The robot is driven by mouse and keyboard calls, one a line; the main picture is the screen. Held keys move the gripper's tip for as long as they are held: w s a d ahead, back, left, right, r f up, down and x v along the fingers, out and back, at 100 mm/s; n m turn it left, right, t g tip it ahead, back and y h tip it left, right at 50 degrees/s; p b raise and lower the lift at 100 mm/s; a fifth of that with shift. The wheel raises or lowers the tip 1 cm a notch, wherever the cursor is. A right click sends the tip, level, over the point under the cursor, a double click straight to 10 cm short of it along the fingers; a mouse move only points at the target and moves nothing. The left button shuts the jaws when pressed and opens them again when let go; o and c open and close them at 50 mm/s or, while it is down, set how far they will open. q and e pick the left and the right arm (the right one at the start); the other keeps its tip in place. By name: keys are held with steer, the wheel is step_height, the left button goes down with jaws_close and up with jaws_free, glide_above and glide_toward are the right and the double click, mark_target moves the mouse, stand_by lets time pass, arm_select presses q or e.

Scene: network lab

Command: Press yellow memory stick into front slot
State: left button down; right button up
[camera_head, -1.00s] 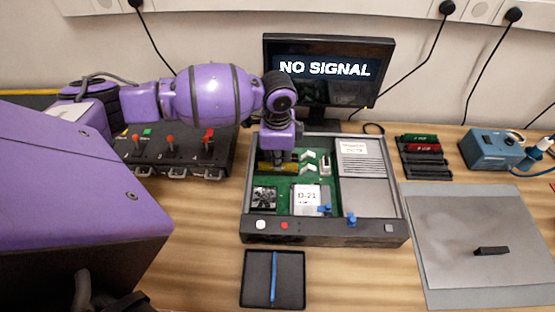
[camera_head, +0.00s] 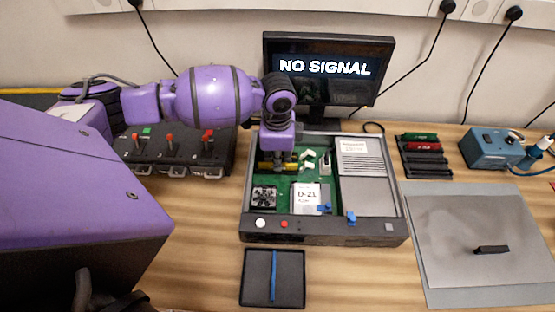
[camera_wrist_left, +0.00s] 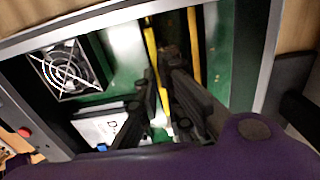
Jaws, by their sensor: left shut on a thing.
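My left gripper (camera_head: 284,164) points down into the open computer case (camera_head: 323,234), at the back left of the green board. It is shut on a yellow memory stick (camera_head: 265,167). In the left wrist view the gripper (camera_wrist_left: 170,105) has its dark fingers around the stick's strip (camera_wrist_left: 152,50). A second yellow strip (camera_wrist_left: 194,45) runs beside it there. The fingers hide most of the slots, so I cannot tell how deep the stick sits. My right gripper is not in view.
White angled pieces (camera_head: 307,155) lie right of the gripper. A fan (camera_head: 264,197) and a D-21 block (camera_head: 308,197) sit in front. The monitor (camera_head: 327,70) reading NO SIGNAL stands behind. A black tray (camera_head: 291,301) with a blue strip lies before the case.

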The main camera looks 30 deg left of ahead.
arm_select(q)
steer(key=shift+f, duration=0.15)
steer(key=c, duration=1.8)
jaws_free()
steer(key=shift+c, duration=0.2)
steer(key=shift+o, duration=1.3)
